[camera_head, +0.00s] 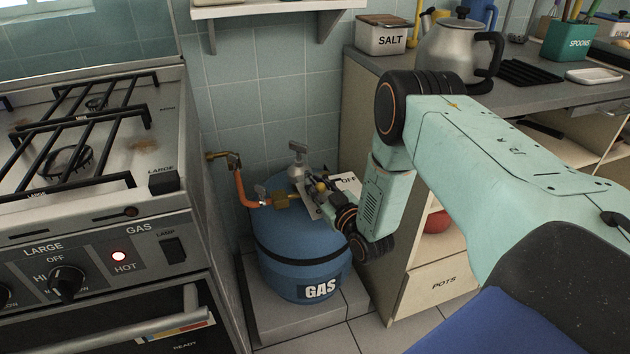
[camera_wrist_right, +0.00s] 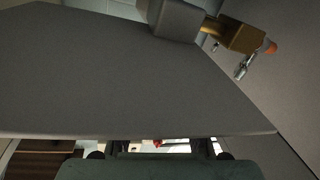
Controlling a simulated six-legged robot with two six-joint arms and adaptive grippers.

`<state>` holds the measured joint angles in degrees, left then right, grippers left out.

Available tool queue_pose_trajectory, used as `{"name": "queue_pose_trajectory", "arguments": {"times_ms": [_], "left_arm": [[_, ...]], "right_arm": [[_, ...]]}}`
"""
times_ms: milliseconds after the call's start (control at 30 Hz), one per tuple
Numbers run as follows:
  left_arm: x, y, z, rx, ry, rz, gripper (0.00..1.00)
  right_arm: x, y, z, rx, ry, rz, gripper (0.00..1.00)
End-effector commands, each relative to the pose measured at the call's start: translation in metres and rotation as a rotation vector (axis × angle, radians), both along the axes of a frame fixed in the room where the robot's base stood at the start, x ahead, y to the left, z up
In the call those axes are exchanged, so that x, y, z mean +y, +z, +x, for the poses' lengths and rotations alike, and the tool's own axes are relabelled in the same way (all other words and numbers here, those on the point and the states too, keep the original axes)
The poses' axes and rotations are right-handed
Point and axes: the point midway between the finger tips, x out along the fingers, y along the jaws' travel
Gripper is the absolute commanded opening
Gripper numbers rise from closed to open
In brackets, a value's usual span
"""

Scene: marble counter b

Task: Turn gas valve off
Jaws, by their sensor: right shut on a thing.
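The blue gas cylinder (camera_head: 290,262) stands upright on a low step between the stove and the cabinet. On its top are a grey knob-like fitting (camera_head: 299,149) and a brass fitting (camera_head: 284,199) with a small metal lever, joined to an orange hose (camera_head: 239,187). My right gripper (camera_head: 316,190) reaches in from the right over the cylinder's top, shut at the gas valve; its fingertips are small and partly hidden. A pale plate marked OFF (camera_head: 347,183) is just beside it. In the right wrist view a large grey surface fills the middle, with the brass fitting (camera_wrist_right: 241,37) beyond it.
The stove (camera_head: 80,150) stands close on the left, with a red light lit at HOT. The counter at right holds a kettle (camera_head: 455,55) and a SALT box (camera_head: 380,35). A shelf (camera_head: 270,8) is above. The cabinet (camera_head: 435,282) borders the cylinder's right.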

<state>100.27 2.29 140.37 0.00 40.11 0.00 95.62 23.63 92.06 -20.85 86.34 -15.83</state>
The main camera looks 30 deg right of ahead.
Motion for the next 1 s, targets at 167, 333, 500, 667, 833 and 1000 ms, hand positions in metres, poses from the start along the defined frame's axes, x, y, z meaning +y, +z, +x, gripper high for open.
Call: {"name": "queue_pose_trajectory", "arguments": {"times_ms": [167, 333, 500, 667, 833, 1000], "left_arm": [[0.0000, 0.0058, 0.0000, 0.000, 0.000, 0.000, 0.40], [0.0000, 0.0062, 0.0000, 0.000, 0.000, 0.000, 0.40], [0.0000, 0.0059, 0.0000, 0.000, 0.000, 0.000, 0.40], [0.0000, 0.0059, 0.0000, 0.000, 0.000, 0.000, 0.40], [0.0000, 0.0059, 0.0000, 0.000, 0.000, 0.000, 0.40], [0.0000, 0.0059, 0.0000, 0.000, 0.000, 0.000, 0.40]], "right_arm": [[-0.0034, 0.0009, -0.0002, 0.000, 0.060, -0.001, 0.00], [-0.0030, 0.0001, -0.0003, 0.001, 0.078, -0.001, 0.00], [-0.0029, -0.0002, -0.0003, 0.001, 0.077, -0.002, 0.00], [-0.0029, -0.0003, -0.0004, 0.002, 0.077, -0.002, 0.30], [-0.0030, -0.0001, -0.0004, 0.001, 0.076, -0.002, 0.44], [-0.0031, 0.0000, -0.0003, 0.001, 0.076, -0.002, 0.49]]}}
